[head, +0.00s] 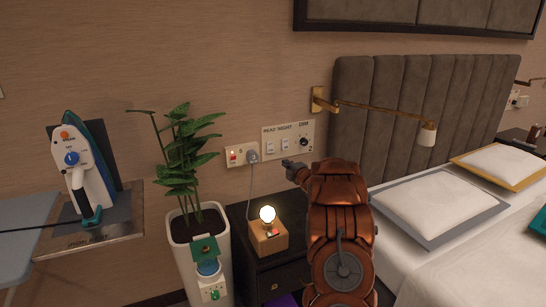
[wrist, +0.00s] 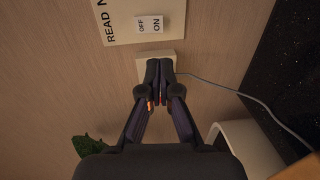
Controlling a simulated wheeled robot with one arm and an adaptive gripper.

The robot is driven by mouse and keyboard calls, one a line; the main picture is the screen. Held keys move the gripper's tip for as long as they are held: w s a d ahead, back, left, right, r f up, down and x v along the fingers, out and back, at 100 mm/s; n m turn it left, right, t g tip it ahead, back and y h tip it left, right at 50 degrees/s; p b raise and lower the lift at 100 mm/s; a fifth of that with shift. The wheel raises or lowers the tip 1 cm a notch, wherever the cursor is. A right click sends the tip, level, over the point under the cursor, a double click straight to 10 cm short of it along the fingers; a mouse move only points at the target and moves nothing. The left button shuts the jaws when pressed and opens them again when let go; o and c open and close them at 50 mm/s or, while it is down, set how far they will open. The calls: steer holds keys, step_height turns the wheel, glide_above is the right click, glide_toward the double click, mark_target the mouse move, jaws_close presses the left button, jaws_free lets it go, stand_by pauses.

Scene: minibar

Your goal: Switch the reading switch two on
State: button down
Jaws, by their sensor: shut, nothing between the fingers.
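A cream switch plate (head: 289,137) lettered READ, NIGHT and DIM is on the wall above the nightstand. It carries a left rocker switch (head: 270,146), a second rocker (head: 285,144) and a round dark dimmer knob (head: 304,142). In the wrist view the plate (wrist: 118,20) is turned sideways, showing one white rocker (wrist: 149,24) with OFF and ON beside it; the other controls are out of frame. I cannot tell which is reading switch two. My gripper (head: 287,163) is shut and empty, just below the plate. In the wrist view its fingertips (wrist: 160,68) overlap the socket.
A wall socket (head: 240,154) with a plug and cable (wrist: 235,92) is left of the plate. A lit lamp (head: 267,228) stands on the dark nightstand (head: 262,268). A potted plant (head: 188,180) stands left. A brass reading lamp (head: 370,106) extends over the bed.

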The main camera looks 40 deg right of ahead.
steer(key=shift+w, duration=0.15)
steer(key=p, duration=0.2)
glide_toward(270, 152)
steer(key=shift+w, duration=0.8)
steer(key=shift+d+p+x, duration=0.2)
steer(key=shift+p+x, duration=0.15)
steer(key=shift+x, duration=0.55)
steer(key=shift+d+p+x, duration=0.2)
steer(key=shift+p+x, duration=0.15)
steer(key=shift+x, duration=0.6)
steer(key=shift+w, duration=0.4)
steer(key=shift+w+d+f+p, duration=0.1)
steer(key=shift+w+d+p, duration=0.1)
steer(key=shift+w+p, duration=0.25)
steer(key=shift+f, duration=0.1)
